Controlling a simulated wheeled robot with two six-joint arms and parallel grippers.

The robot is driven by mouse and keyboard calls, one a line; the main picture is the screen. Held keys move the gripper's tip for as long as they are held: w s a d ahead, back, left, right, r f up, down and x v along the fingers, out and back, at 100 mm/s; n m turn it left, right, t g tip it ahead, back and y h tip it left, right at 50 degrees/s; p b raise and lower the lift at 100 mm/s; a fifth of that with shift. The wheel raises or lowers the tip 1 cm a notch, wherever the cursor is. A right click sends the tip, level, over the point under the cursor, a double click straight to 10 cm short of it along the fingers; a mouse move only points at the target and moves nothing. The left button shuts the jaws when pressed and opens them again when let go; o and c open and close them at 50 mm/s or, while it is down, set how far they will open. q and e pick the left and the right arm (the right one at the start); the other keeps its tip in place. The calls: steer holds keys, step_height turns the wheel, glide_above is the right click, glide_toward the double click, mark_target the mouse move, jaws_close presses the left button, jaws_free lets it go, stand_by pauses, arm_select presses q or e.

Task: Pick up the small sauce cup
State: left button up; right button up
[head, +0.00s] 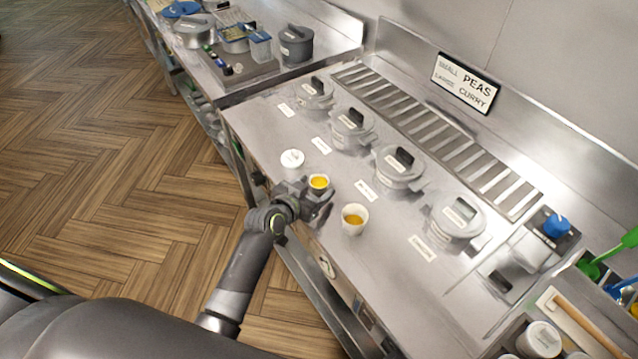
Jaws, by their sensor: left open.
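A small white sauce cup (318,182) with yellow contents stands near the front edge of the steel counter. My left gripper (312,193) is open and right at this cup. Its fingers hide the lower part of the cup, and I cannot tell whether they touch it. A larger white cup (354,219) with orange-yellow contents stands to the right, apart from the gripper. My right gripper is not in view.
A white round tub (292,160) stands just behind the gripper. Lidded pots (399,166) sit in a row along the counter, with labels before them. A sign (466,83) reads small peas, large curry. A utensil caddy (560,330) is at lower right.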

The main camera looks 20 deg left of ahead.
mark_target(319, 185)
arm_select(q)
steer(key=shift+x, duration=1.45)
steer(key=c, duration=0.9)
